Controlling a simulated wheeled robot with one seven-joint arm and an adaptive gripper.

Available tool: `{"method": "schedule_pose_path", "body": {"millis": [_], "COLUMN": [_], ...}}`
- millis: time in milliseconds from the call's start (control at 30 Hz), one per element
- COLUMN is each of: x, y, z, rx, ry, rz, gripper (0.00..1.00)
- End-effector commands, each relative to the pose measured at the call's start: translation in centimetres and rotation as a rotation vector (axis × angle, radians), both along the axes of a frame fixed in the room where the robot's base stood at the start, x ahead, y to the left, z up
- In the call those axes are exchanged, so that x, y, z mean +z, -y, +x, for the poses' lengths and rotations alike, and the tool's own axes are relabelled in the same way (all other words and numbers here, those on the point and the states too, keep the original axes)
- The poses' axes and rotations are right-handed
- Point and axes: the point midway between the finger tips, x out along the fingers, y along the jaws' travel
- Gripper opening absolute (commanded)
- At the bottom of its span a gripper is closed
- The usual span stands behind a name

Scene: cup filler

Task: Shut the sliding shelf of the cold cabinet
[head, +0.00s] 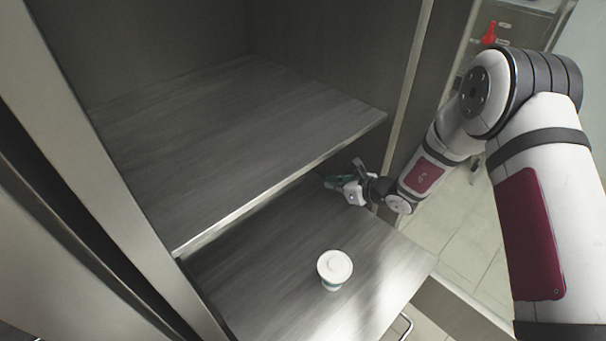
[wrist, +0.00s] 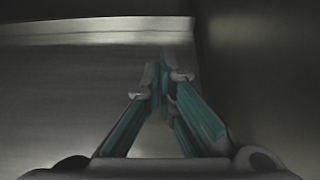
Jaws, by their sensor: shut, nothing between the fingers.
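The sliding shelf (head: 285,235) of the cold cabinet is the lower grey board in the head view. It juts out toward the viewer, past the front edge of the fixed board above. A metal handle (head: 406,326) shows at its front edge. My gripper (head: 332,182) is over the right rear part of this shelf, just under the upper board's edge. In the wrist view my gripper (wrist: 163,75) has its teal-padded fingers together with nothing between them. Whether the fingers touch the shelf, I cannot tell.
The cabinet's right side wall is close to my gripper. Open tiled floor (head: 455,235) lies to the right.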

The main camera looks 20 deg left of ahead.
Motion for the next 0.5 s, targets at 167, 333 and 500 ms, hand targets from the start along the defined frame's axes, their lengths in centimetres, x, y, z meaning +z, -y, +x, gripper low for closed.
{"method": "schedule_pose_path", "body": {"millis": [167, 333, 500], "x": [-1.8, -3.6, -4.7], "y": [-2.6, -5.3, -7.9], "z": [0.9, 2.1, 3.1], "rx": [0.004, 0.005, 0.005], "ry": [0.001, 0.002, 0.005], "rz": [0.001, -0.001, 0.0], "gripper": [0.0, 0.0, 0.0]}}
